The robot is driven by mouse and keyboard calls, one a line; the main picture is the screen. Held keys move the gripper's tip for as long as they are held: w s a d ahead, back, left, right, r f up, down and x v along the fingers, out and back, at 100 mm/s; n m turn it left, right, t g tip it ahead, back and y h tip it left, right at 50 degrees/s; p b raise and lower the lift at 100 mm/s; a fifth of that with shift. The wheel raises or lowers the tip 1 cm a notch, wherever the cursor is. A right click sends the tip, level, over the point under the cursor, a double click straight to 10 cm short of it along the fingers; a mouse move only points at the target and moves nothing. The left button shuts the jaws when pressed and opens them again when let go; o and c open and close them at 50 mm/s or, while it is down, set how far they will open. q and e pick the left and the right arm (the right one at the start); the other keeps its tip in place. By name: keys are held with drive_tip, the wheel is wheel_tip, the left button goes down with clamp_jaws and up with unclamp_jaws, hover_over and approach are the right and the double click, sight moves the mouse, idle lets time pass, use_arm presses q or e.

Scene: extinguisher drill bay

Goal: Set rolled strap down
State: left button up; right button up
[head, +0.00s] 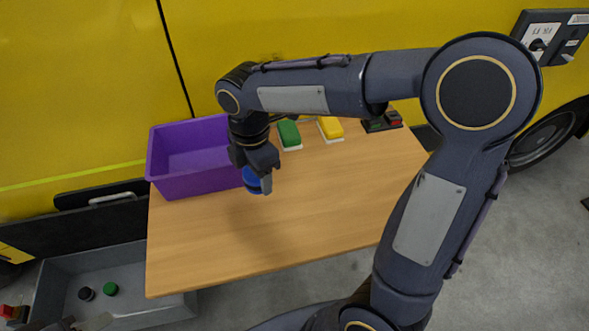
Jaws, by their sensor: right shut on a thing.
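The rolled strap (252,181) is a small blue roll. My right gripper (262,184) points down and is shut on it, hiding part of it. The strap is over the left part of the wooden table (300,220), just right of the purple bin (190,180). I cannot tell whether its underside touches the tabletop. I cannot make out my left gripper.
A green block (289,134) and a yellow block (330,128) lie at the table's back edge, with a dark item (381,122) to their right. A grey crate (60,275) with small items stands on the floor at left. The front tabletop is clear.

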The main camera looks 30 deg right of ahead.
drive_tip(key=w+d+f, duration=0.1)
drive_tip(key=d+f, duration=0.2)
drive_tip(key=d, duration=0.4)
drive_tip(key=p, duration=0.1)
hover_over(302, 188)
drive_tip(key=f, duration=0.5)
drive_tip(key=shift+s+a+f, duration=0.1)
drive_tip(key=shift+a+f, duration=0.1)
drive_tip(key=shift+f, duration=0.2)
drive_tip(key=shift+d+f, duration=0.2)
drive_tip(key=shift+f, duration=1.55)
drive_tip(key=shift+f, duration=0.2)
drive_tip(key=o, duration=1.1)
drive_tip(key=shift+r, duration=0.1)
